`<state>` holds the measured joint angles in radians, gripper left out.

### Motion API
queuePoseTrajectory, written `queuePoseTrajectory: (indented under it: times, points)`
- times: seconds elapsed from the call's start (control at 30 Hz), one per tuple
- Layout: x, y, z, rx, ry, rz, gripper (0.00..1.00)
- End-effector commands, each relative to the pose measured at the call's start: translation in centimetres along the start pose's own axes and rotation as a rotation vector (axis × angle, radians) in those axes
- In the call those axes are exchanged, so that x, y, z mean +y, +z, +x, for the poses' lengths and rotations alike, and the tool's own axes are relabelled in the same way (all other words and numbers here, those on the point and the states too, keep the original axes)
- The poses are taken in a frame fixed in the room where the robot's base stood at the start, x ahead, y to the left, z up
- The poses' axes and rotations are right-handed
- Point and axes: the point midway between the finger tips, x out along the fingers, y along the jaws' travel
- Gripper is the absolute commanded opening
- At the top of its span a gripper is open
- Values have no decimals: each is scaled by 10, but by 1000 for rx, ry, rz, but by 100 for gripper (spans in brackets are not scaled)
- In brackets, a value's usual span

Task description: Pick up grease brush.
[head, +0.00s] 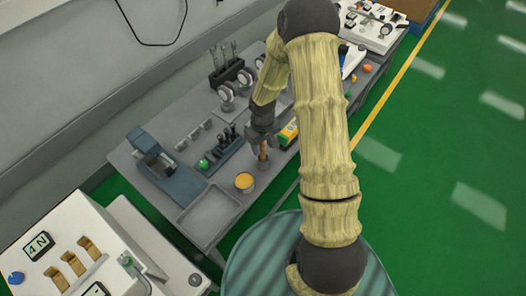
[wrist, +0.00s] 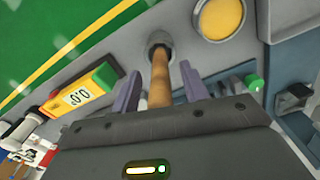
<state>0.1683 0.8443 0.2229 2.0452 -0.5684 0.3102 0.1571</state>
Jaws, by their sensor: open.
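The grease brush (wrist: 160,82) shows a brown wooden handle in the wrist view, with a grey round piece (wrist: 159,42) at its far end. In the head view, the brush (head: 263,156) stands roughly upright on the grey bench, partly hidden by my gripper. My gripper (wrist: 160,82) is open, with one finger on each side of the handle. Whether either finger touches the handle cannot be told. In the head view, my gripper (head: 262,140) is above the brush, with its fingers hard to make out.
A tin of yellow grease (head: 244,181) stands close to the brush. A yellow-green meter (head: 289,134) is on the other side. A blue-grey holder with dark tools (head: 222,150) and a blue-grey device (head: 168,172) stand to the left. An empty grey tray (head: 208,212) lies at the bench's near end.

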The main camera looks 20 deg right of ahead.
Motion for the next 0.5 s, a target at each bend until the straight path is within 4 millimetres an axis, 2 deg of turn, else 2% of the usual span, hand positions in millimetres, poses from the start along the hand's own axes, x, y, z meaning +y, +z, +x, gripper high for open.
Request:
queuePoseTrajectory:
  times: [0.33,0.37,0.5]
  points:
    - [4,2,0,-1,0,7,45]
    - [4,2,0,-1,0,9,41]
    - [5,2,0,-1,0,11,13]
